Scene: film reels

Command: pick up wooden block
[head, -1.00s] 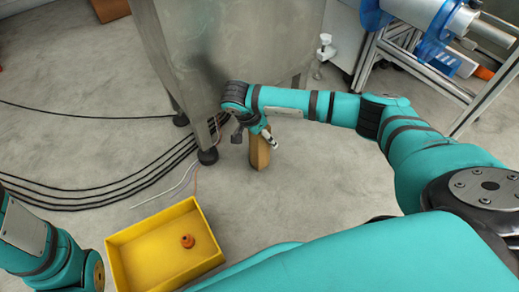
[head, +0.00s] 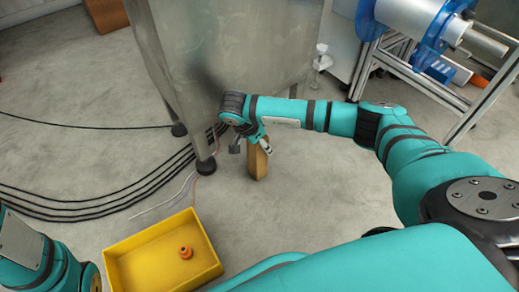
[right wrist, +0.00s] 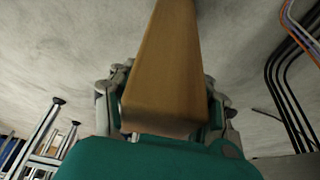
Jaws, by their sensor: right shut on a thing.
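The wooden block (head: 257,164) is a tall brown piece, upright near the foot of the metal cabinet in the head view. My right gripper (head: 254,146) is shut on its upper part. In the right wrist view the block (right wrist: 168,70) fills the middle, with the fingers of my right gripper (right wrist: 165,100) on both sides of it. I cannot tell whether the block's lower end touches the floor. My left arm shows at the lower left of the head view, but its gripper is out of view.
A yellow bin (head: 140,243) with a small orange part (head: 186,252) in it stands on the floor at lower left. A metal cabinet (head: 235,50) stands behind the block. Black cables (head: 100,205) run along the floor at left. A metal frame (head: 470,110) stands at right.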

